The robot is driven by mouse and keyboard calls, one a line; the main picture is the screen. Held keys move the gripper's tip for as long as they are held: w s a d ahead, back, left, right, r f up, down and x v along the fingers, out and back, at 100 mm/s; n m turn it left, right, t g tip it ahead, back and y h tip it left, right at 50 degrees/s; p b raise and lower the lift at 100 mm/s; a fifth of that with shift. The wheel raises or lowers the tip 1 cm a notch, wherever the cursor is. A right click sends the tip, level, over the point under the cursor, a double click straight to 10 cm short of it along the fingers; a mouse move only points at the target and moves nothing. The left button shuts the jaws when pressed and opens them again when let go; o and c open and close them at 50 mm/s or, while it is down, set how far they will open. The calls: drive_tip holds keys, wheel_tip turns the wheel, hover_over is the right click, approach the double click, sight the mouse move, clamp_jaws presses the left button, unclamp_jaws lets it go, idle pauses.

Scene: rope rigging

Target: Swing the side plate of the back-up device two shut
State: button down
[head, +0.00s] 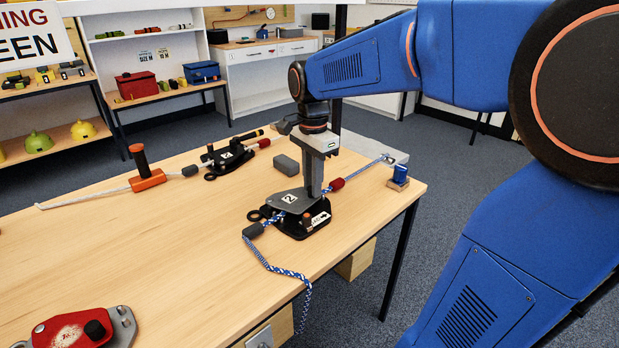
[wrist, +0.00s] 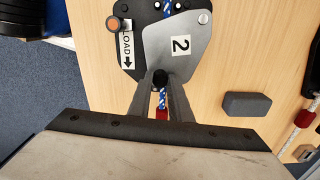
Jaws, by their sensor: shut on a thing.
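The back-up device two (head: 298,222) sits on the wooden table, with a black base and a grey side plate (head: 284,201) marked "2". In the wrist view the side plate (wrist: 180,35) covers part of the base, while the LOAD label (wrist: 127,45) and an orange-topped post (wrist: 114,25) show uncovered on the left. My gripper (head: 312,192) points down at the plate. In the wrist view its fingers (wrist: 160,88) are shut on a black knob (wrist: 160,77) at the plate's near end. A blue-and-white rope (head: 272,265) passes through the device; its path under the plate is hidden.
A grey block (head: 287,165) lies behind the device. Another rope device (head: 228,156) and an orange-based post (head: 147,179) stand farther back left. A red device (head: 75,330) lies at the front left. A blue item (head: 400,174) stands near the right edge. The table's left middle is clear.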

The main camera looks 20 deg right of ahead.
drive_tip(key=shift+s+a+m, duration=0.3)
drive_tip(key=shift+s+m, duration=0.55)
drive_tip(key=shift+m, duration=0.15)
drive_tip(key=c, duration=1.6)
unclamp_jaws()
drive_tip(key=shift+r, duration=0.15)
wheel_tip(320, 180, up, 17)
drive_tip(key=shift+r, duration=0.1)
drive_tip(key=shift+s, duration=0.1)
